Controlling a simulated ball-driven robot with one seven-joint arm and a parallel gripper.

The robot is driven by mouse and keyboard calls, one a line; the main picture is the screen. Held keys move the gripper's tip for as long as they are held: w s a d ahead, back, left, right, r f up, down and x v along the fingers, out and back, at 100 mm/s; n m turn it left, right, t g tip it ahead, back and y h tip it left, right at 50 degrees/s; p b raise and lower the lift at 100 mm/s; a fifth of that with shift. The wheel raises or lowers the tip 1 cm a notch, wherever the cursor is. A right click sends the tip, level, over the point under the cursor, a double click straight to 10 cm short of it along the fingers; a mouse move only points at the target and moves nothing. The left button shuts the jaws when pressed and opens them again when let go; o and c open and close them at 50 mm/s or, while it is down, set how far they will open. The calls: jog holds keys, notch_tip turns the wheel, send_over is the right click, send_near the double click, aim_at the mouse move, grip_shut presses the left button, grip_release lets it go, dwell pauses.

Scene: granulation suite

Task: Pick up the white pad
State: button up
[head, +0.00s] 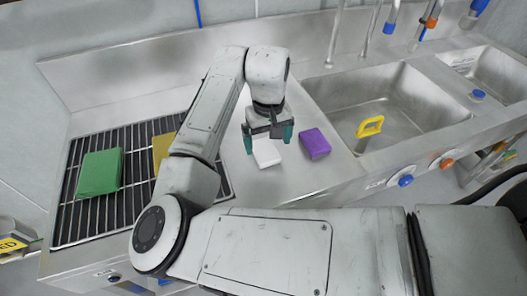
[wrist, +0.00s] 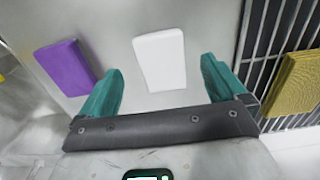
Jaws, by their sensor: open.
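The white pad (head: 266,153) lies flat on the steel counter (head: 300,178), between the drain rack and the sink. In the wrist view the white pad (wrist: 160,60) shows ahead of and between the two teal fingers. My gripper (head: 269,137) is open and empty. It is above the white pad's far end in the head view, and its fingers partly hide that end. In the wrist view my gripper (wrist: 160,85) has one finger on each side of the pad's line, with gaps to both. I cannot tell the exact height above the pad.
A purple block (head: 314,143) lies close to the right of the pad. A wire rack (head: 80,225) on the left holds a green block (head: 99,172) and a mustard block (head: 162,148). The sink basin (head: 395,105), with a yellow handle (head: 369,127), is at right.

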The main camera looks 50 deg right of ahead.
aim_at(267, 153)
jog(key=shift+w+f+p, duration=0.15)
jog(key=shift+f+p, duration=0.3)
jog(key=shift+f, duration=2.2)
jog(key=shift+c, duration=0.4)
jog(key=c, duration=1.1)
jog(key=shift+r, duration=0.5)
notch_tip(267, 153, up, 2)
jog(key=shift+d+r, duration=0.1)
jog(key=s+a+r, duration=0.2)
jog(key=s+r, duration=0.3)
jog(key=s, duration=0.1)
jog(key=s+a+r, duration=0.2)
jog(key=s+r, duration=0.2)
jog(key=s, duration=0.3)
jog(key=shift+s+a+r+b, duration=0.15)
jog(key=shift+a+r+b, duration=0.1)
jog(key=shift+r+b, duration=0.2)
